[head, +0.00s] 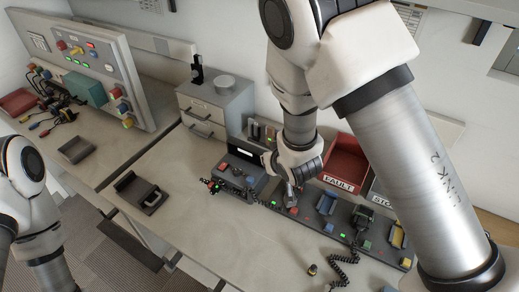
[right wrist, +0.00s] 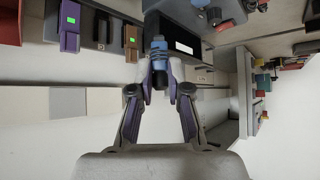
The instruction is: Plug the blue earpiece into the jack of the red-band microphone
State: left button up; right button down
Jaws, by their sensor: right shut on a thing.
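My right gripper (head: 290,190) reaches down over the row of chargers on the bench. In the right wrist view its fingertips (right wrist: 160,80) are shut on a small part with a blue body (right wrist: 158,47), which looks like the blue earpiece. A dark round end shows between the fingers. Beside it stands a dark radio unit (head: 238,175) with red and green lights. I cannot make out a red-band microphone or its jack clearly. My left arm shows at the left edge, but its gripper is out of view.
A charger strip (head: 325,228) holds handsets, one with a coiled cord (head: 345,262). Behind stand a red FAULT bin (head: 347,158) and a grey drawer cabinet (head: 213,105). A dark holder (head: 140,192) lies left. The front bench (head: 195,235) is mostly clear.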

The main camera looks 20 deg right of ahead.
jog(key=s+d+f+n+g+y+p, duration=0.2)
jog(key=s+d+f+n+y+p, duration=0.1)
jog(key=d+n+y, duration=0.3)
jog(key=shift+s+d+f+n+p, duration=0.2)
jog(key=shift+d+n+p, duration=0.4)
jog(key=shift+n, duration=0.6)
